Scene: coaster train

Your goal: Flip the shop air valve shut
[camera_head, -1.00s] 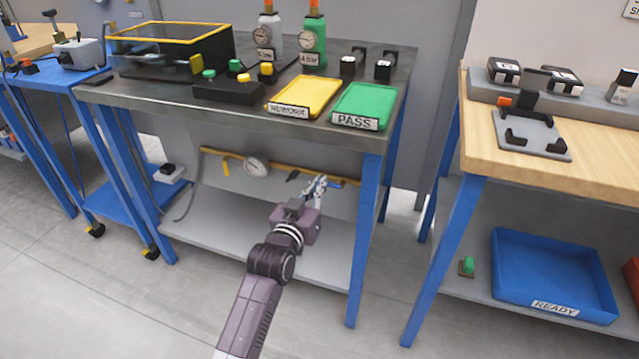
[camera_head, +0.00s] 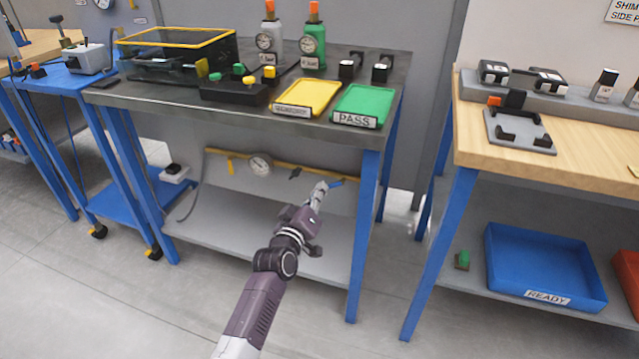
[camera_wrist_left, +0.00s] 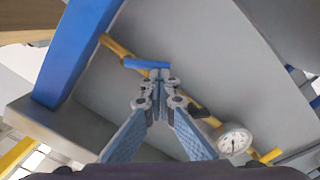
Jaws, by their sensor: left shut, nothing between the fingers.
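A yellow air pipe (camera_head: 232,154) runs along the grey panel under the dark bench, with a round white gauge (camera_head: 260,164) on it. A blue valve lever (camera_head: 338,183) is at its right part. In the left wrist view the lever (camera_wrist_left: 147,64) lies at a slant to the pipe (camera_wrist_left: 115,46), just beyond my fingertips. My left gripper (camera_head: 322,188) is shut and empty, with its tips at or very near the lever. I cannot tell whether they touch. The valve body is mostly hidden behind the fingers. My right gripper is not in view.
The bench's right blue leg (camera_head: 365,225) stands right of my gripper, and the grey lower shelf (camera_head: 220,215) is below it. A small dark fitting (camera_head: 296,174) is on the pipe. The bench top (camera_head: 230,112) overhangs the pipe.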

